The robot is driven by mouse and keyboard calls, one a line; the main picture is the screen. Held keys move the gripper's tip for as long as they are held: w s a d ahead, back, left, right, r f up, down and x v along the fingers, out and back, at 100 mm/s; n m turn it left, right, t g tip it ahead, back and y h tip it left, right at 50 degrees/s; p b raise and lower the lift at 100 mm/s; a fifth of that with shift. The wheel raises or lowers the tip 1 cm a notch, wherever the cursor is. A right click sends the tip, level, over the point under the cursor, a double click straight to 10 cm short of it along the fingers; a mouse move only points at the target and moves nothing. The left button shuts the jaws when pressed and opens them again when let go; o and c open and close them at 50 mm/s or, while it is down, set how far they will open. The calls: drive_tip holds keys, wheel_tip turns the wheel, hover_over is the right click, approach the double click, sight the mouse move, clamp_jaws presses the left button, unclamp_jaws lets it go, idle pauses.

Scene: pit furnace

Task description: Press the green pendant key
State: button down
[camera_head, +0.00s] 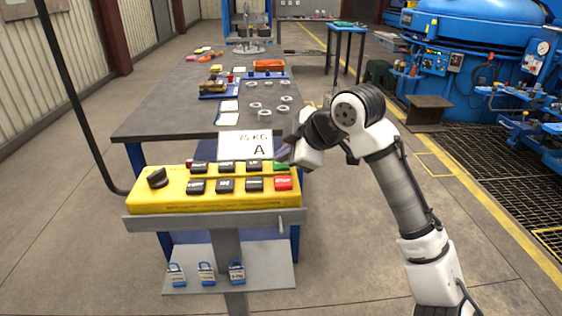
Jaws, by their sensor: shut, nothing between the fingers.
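The yellow pendant box (213,205) lies on a grey stand in front of the table. The green key (280,166) is at the right end of its back row, partly hidden by my gripper. My gripper (284,153) is shut and empty, right at or just above the green key. I cannot tell whether it touches the key. A red key (283,183) sits in front of the green one. Several black keys (226,186) fill the rest of both rows, and a black knob (157,177) is at the left end.
A white sign reading "75 KG A" (245,145) stands behind the pendant. The grey table (170,115) behind holds rings and tools. Several blue padlocks (206,273) are on the lower shelf. A blue furnace (480,28) stands at back right. The floor right of the stand is open.

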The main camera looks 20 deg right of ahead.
sight(285, 165)
drive_tip(key=shift+r+p, duration=0.75)
drive_tip(key=shift+r, duration=0.1)
wheel_tip(285, 165, up, 5)
drive_tip(key=p, duration=0.4)
